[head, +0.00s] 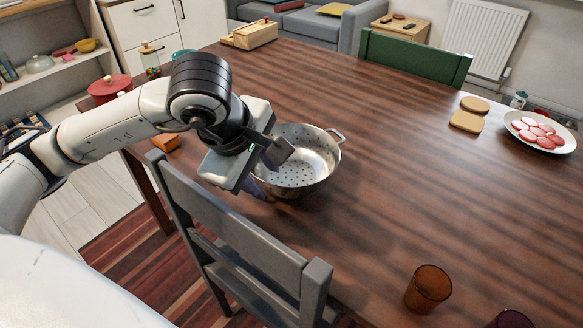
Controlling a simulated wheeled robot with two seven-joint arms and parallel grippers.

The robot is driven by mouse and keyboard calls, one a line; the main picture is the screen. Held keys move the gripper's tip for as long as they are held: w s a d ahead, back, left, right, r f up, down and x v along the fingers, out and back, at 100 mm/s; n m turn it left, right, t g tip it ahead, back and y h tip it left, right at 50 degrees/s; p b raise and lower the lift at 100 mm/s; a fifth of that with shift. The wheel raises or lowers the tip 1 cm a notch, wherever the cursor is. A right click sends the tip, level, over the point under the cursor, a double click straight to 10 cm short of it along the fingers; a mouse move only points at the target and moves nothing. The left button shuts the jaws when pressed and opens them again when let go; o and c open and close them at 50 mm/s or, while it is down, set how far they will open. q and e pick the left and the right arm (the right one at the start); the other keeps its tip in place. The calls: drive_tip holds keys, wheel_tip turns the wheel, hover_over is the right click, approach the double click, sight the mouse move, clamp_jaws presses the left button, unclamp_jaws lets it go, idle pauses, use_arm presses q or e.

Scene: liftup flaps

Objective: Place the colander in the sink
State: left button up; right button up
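A metal colander (312,168) with round holes stands upright on the wooden dining table (400,170), near its front left edge. One loop handle sticks out at its far right. My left gripper (268,170) is over the colander's left rim. One finger reaches over the bowl's inside and the other is lower, by its outer left side. The fingers look spread apart, with the left rim between them; the gripper hides that part of the rim, and contact cannot be made out. My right gripper is not in view. No sink is in view.
A grey chair (235,237) stands close in front of the colander, below my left arm. A brown glass (427,289) is at the front right. A plate (540,131) of sliced meat and bread slices (467,121) lie far right. The table's middle is clear.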

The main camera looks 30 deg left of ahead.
sight(273, 186)
use_arm(q)
drive_tip(key=x, duration=0.4)
drive_tip(key=shift+w+d+f, duration=0.15)
drive_tip(key=shift+d, duration=0.2)
clamp_jaws()
